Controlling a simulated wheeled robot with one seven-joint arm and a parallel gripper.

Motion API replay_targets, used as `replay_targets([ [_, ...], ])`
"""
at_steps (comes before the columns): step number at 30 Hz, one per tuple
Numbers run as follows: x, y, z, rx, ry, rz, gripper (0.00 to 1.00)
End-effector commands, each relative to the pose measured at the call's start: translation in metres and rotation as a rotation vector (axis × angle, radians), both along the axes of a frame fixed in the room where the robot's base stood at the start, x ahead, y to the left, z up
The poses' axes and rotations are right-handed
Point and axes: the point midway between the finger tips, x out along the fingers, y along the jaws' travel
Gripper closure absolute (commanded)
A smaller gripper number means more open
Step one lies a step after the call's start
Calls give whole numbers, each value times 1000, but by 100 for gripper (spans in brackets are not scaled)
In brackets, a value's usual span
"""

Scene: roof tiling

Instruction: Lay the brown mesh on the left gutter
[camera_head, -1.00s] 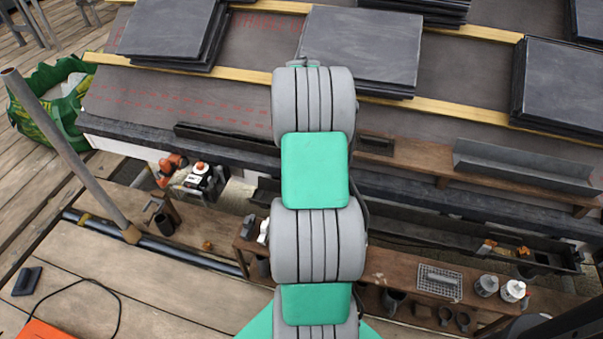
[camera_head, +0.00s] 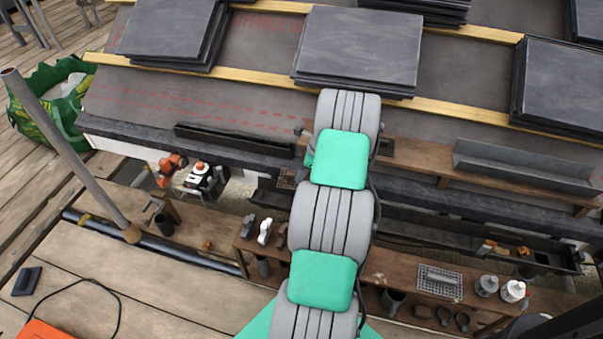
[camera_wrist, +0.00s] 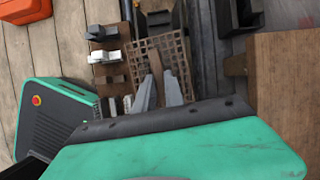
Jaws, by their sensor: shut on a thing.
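The brown mesh (camera_wrist: 173,48) is a flat square grid in the wrist view. My gripper (camera_wrist: 158,80) is shut on its near edge, the two grey fingers either side of a brown strip. In the head view a corner of the mesh (camera_head: 287,179) shows just left of my arm; my arm hides the gripper and the rest. A dark gutter (camera_head: 263,193) runs below the eaves, close under the mesh in that picture. In the wrist view a long dark channel (camera_wrist: 208,60) runs just right of the mesh. I cannot tell whether mesh and gutter touch.
A wooden bench with small tools, a grey mesh basket (camera_head: 440,281) and cans (camera_head: 512,291) stands in front. A plank shelf with a loose grey gutter piece (camera_head: 525,166) is at right. Slate stacks (camera_head: 358,48) lie on the roof. A pole (camera_head: 70,155) rises at left.

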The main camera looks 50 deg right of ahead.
Motion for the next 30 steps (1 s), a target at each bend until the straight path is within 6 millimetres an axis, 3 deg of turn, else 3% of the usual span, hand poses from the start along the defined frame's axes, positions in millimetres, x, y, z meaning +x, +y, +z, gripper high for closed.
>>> replay_targets([
  [8,1,-1,-10,2,2,-98,100],
  [30,0,-1,-91,2,3,-95,100],
])
